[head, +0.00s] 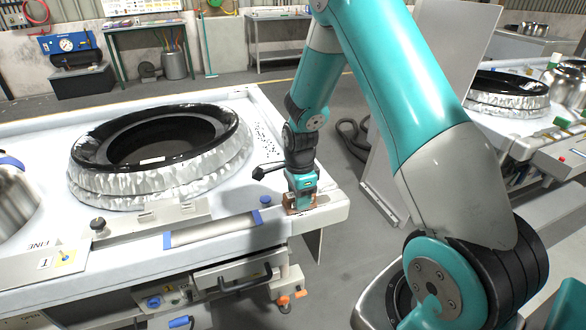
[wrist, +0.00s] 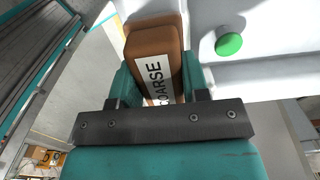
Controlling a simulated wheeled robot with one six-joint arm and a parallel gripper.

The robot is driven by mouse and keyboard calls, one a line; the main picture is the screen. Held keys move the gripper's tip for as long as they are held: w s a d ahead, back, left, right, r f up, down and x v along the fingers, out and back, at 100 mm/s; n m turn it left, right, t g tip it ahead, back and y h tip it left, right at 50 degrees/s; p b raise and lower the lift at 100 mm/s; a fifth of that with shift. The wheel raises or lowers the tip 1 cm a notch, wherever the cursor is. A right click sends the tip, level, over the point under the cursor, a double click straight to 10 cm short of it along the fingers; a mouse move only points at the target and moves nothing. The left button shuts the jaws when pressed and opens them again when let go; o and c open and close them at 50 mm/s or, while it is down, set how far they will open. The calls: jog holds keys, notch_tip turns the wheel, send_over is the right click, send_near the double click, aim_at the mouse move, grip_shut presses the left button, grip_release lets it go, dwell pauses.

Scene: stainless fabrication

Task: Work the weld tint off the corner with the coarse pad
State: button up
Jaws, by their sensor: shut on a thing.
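My gripper (head: 300,198) points down over the right front corner of the near white bench. In the wrist view my gripper (wrist: 159,82) is shut on the coarse pad (wrist: 153,42), a brown block with a white label reading COARSE. The pad (head: 293,208) shows as a small brown patch under my gripper in the head view. I cannot tell whether it touches the bench top or sits just above it. No weld tint can be made out on a corner; my gripper and the pad cover part of that area.
A large black-rimmed ring with mottled silver sides (head: 88,182) fills the bench's middle. A metal rail with a knob (head: 160,216) lies before it. A shiny vessel (head: 14,205) stands at far left. A drawer handle (head: 246,281) juts from the bench front. A second bench stands right.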

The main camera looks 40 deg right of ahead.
notch_tip(320, 180, up, 3)
jog(key=shift+d+r+p, duration=0.1)
jog(key=shift+r+p, duration=0.05)
jog(key=shift+p, duration=0.75)
jog(key=shift+r+p, duration=0.6)
jog(key=shift+p, duration=0.05)
jog(key=shift+r+p, duration=1.55)
jog(key=shift+r, duration=0.35)
